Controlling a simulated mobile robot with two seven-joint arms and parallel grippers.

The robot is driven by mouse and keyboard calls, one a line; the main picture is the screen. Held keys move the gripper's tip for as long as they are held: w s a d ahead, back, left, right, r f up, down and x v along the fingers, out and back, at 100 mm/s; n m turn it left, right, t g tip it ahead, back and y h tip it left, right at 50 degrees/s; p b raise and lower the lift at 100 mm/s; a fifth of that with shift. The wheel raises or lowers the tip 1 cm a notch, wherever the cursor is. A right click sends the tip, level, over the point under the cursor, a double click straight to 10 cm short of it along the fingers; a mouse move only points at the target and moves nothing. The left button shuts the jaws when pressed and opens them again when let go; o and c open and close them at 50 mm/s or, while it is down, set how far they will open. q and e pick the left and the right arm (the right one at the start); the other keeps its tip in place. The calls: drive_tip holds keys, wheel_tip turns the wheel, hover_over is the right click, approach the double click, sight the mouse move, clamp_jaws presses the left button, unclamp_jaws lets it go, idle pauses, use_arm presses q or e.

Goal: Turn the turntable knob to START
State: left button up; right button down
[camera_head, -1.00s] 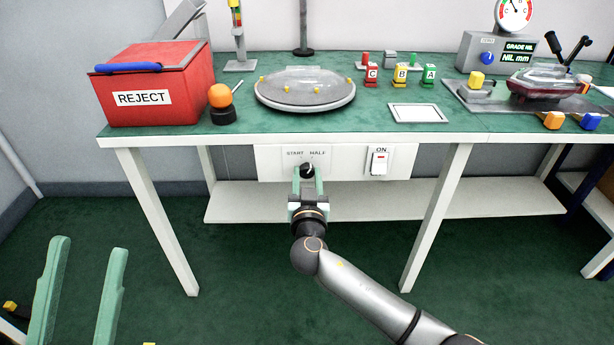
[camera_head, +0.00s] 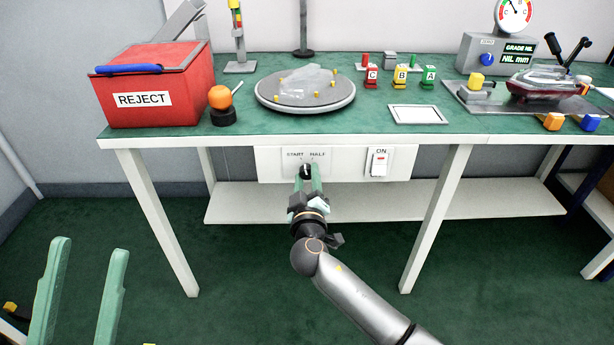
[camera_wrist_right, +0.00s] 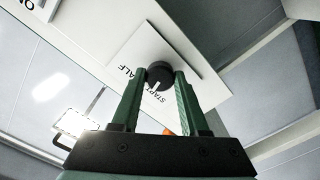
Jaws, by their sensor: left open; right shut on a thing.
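The black turntable knob (camera_head: 306,171) is on the white panel (camera_head: 345,173) under the table edge, below the START and HALF labels. It also shows in the right wrist view (camera_wrist_right: 161,73), where its white mark points at or close to START. My right gripper (camera_head: 309,182) is shut on the knob, with one green finger on each side; it also shows in the right wrist view (camera_wrist_right: 157,87). My left gripper (camera_head: 89,246) is open and empty at the lower left.
An ON switch (camera_head: 379,162) sits right of the knob on the panel. A red REJECT bin (camera_head: 185,105) and an orange ball (camera_head: 220,97) stand at the left of the table. A white shelf (camera_head: 450,201) runs under the table. The floor in front is clear.

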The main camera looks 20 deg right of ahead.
drive_tip(key=shift+n+p, duration=0.35)
drive_tip(key=shift+n, duration=1.15)
drive_tip(key=shift+c, duration=2.1)
unclamp_jaws()
drive_tip(key=p+v, duration=0.1)
drive_tip(key=v, duration=1.1)
drive_tip(key=shift+s, duration=0.3)
drive_tip(key=shift+a, duration=0.1)
